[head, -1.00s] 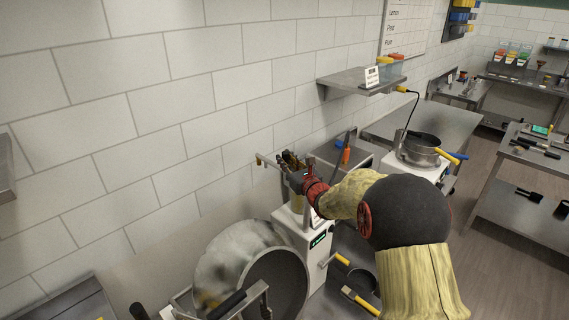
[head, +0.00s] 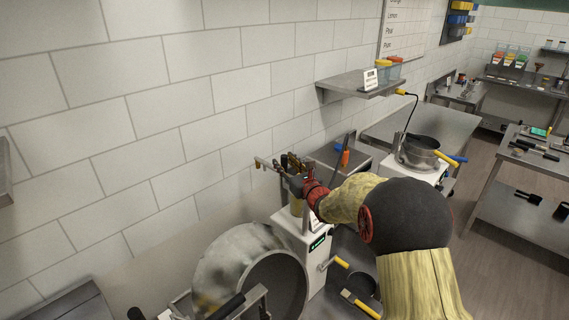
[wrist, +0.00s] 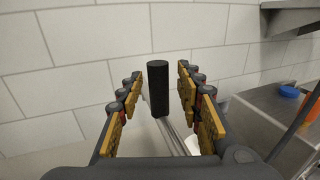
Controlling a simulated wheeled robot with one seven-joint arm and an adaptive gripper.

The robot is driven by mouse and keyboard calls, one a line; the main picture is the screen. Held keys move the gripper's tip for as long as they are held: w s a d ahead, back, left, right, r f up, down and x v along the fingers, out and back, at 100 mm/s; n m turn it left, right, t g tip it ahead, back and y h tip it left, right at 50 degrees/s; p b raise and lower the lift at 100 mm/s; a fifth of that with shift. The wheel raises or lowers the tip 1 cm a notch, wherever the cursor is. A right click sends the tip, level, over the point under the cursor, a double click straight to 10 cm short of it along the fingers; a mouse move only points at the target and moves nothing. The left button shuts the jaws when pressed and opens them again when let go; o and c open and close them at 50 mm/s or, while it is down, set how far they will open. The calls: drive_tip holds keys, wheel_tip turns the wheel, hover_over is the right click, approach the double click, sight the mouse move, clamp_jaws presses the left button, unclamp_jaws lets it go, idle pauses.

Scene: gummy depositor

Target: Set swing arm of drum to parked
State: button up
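The drum (head: 222,268) is a large metal bowl, tilted with its round mouth facing the lower right, at the bottom of the head view. A metal frame with a black grip (head: 228,305) crosses in front of it. My gripper (head: 285,163) is near the wall, up and to the right of the drum. In the wrist view my gripper (wrist: 158,80) is open, with yellow-padded fingers on both sides of an upright black cylindrical handle (wrist: 158,88). Gaps show on both sides of the handle. A metal bar (wrist: 177,137) runs below it. I cannot tell whether this bar is the drum's swing arm.
A white machine with a green display (head: 318,243) stands below my gripper. A wall shelf (head: 350,84) is above right. A steel pot (head: 420,152) stands farther right. The tiled wall is close behind my gripper.

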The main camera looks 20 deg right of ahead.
drive_tip(key=s+d, duration=0.2)
drive_tip(key=s, duration=0.9)
drive_tip(key=shift+s, duration=0.2)
drive_tip(key=s+a+r+n+g+y, duration=0.2)
drive_tip(key=s+a+n+y, duration=0.15)
drive_tip(key=a+n, duration=0.35)
drive_tip(key=s+a+r+n+g+y, duration=0.3)
drive_tip(key=s+a+n, duration=0.15)
drive_tip(key=a, duration=0.35)
drive_tip(key=s+a+f+n+g, duration=0.1)
drive_tip(key=s+a+n+g, duration=0.55)
drive_tip(key=s, duration=0.55)
drive_tip(key=s+d+f+n+g+h+b, duration=0.1)
drive_tip(key=s+d+f+n+h, duration=0.2)
drive_tip(key=s+n, duration=0.45)
drive_tip(key=s+d+f+n+g+h+b, duration=0.1)
drive_tip(key=s+d+f+n+h, duration=0.3)
drive_tip(key=s, duration=0.6)
drive_tip(key=s+d+r+n+t+h, duration=0.1)
drive_tip(key=s+d+n+h, duration=0.1)
drive_tip(key=d, duration=0.4)
drive_tip(key=shift+s+d+n+h, duration=0.15)
drive_tip(key=shift+s+n+h, duration=0.2)
drive_tip(key=shift+s+n, duration=0.7)
